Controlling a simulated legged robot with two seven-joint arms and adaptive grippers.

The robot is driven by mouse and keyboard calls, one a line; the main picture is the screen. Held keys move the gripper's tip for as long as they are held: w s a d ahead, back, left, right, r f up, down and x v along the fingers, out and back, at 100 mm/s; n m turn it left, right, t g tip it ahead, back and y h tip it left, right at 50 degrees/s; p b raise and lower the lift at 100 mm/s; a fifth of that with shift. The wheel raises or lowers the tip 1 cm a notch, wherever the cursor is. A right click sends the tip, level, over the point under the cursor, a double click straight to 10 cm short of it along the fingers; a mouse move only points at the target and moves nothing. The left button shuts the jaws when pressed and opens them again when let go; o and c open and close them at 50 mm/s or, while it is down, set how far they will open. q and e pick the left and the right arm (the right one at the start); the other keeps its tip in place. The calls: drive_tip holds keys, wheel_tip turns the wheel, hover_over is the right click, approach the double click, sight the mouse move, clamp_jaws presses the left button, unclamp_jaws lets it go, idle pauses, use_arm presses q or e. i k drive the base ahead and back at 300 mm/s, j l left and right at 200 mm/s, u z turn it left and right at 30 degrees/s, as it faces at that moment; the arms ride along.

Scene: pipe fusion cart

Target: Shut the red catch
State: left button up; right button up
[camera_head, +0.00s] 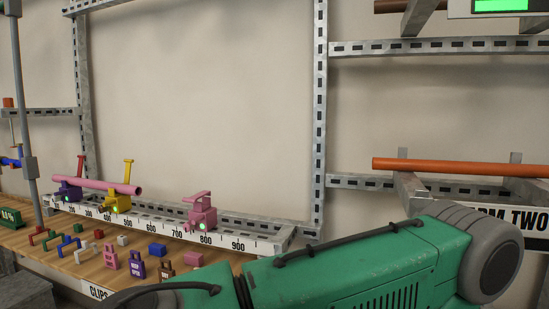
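No clearly red catch stands out. A pink clamp (202,216) sits on the ruled rail (262,241) near the 700 to 800 marks, its lever lying low over its top. A yellow clamp (118,203) has its lever standing up. A purple clamp (70,191) sits at the rail's left end, with a reddish upright lever (81,166) behind the pipe beside it. A pink pipe (98,186) lies across the purple and yellow clamps. Neither of my grippers is in view. A green arm link of mine covers the lower right and hides what is behind it.
Small coloured clips and blocks lie on the wooden shelf (75,264) below the rail. A grey post (25,120) stands at the left. An orange pipe (460,168) rests on brackets at the right, above a sign (520,219). The wall area above the rail is clear.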

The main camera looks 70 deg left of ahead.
sight(81, 157)
drive_tip(key=u, duration=3.5)
drive_tip(key=i+j, duration=0.3)
drive_tip(key=i+u, duration=0.05)
drive_tip(key=i, duration=0.05)
